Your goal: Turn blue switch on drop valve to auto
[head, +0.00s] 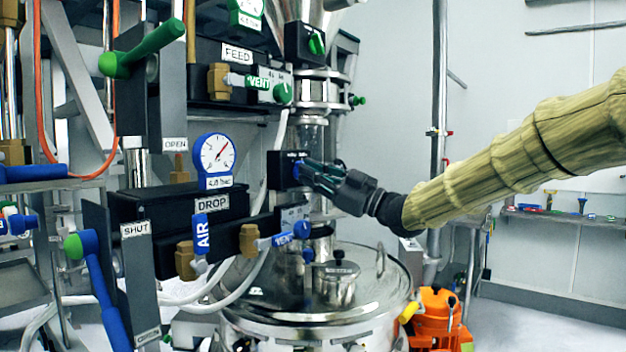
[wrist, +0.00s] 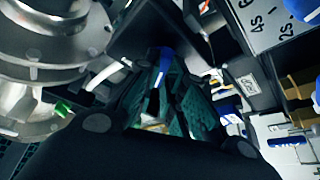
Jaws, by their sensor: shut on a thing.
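The drop valve's control box (head: 281,172) is a small black box on the steel pipe in the middle of the head view. Its blue switch (head: 296,171) is on the box's right-facing side and is mostly hidden by my fingers. My gripper (head: 304,174) reaches in from the right and is shut on the blue switch. In the wrist view the blue switch (wrist: 166,58) shows between the green-padded fingertips of my gripper (wrist: 163,80). The switch's exact angle and its position labels are too small and covered to read.
A green FEED switch (head: 316,43) sits above on the same column. A steel vessel lid (head: 270,290) lies below. Space to the right is open.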

